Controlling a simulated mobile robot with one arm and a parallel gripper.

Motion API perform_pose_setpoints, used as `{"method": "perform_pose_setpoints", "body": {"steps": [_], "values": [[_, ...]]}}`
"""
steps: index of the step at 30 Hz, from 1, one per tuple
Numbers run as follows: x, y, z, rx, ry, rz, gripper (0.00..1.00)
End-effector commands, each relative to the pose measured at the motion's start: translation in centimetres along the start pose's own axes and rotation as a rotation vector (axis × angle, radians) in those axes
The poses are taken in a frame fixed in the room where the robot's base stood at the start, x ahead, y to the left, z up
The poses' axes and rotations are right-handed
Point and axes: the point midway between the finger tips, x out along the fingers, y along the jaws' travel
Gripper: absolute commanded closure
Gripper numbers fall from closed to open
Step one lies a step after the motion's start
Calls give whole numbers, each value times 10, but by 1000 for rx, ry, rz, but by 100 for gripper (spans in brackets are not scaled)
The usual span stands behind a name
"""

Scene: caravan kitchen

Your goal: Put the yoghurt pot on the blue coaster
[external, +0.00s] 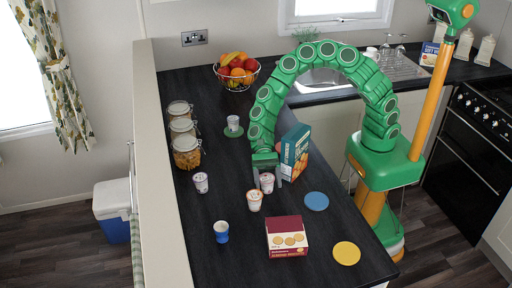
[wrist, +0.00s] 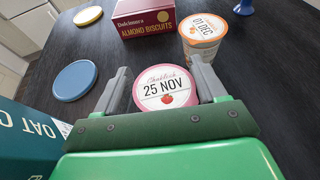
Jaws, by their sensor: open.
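A yoghurt pot (external: 267,183) with a pink-rimmed lid stands upright on the dark worktop; in the wrist view its lid (wrist: 165,90) reads "25 NOV" with a red fruit picture. My gripper (external: 267,176) is open, pointing down, with its fingers on either side of this pot; they also show in the wrist view (wrist: 160,76). Whether the fingers touch it I cannot tell. The blue coaster (external: 316,201) lies flat and bare to the pot's right; it also shows in the wrist view (wrist: 75,80). Another pot (external: 254,201) with an orange-rimmed lid (wrist: 203,28) stands close by.
A biscuit box (external: 287,238), yellow coaster (external: 346,253) and blue cup (external: 221,232) are nearer the front. Another pot (external: 201,183) is left; one (external: 233,122) stands on a green coaster. Clip-top jars (external: 186,153) line the left edge.

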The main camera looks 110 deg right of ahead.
Motion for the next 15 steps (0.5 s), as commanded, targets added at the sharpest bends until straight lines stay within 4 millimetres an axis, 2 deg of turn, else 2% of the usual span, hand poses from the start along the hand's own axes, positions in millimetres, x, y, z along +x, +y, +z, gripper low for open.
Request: {"method": "perform_pose_setpoints", "body": {"steps": [15], "values": [[-68, -1, 0, -2, 1, -3, 30]]}}
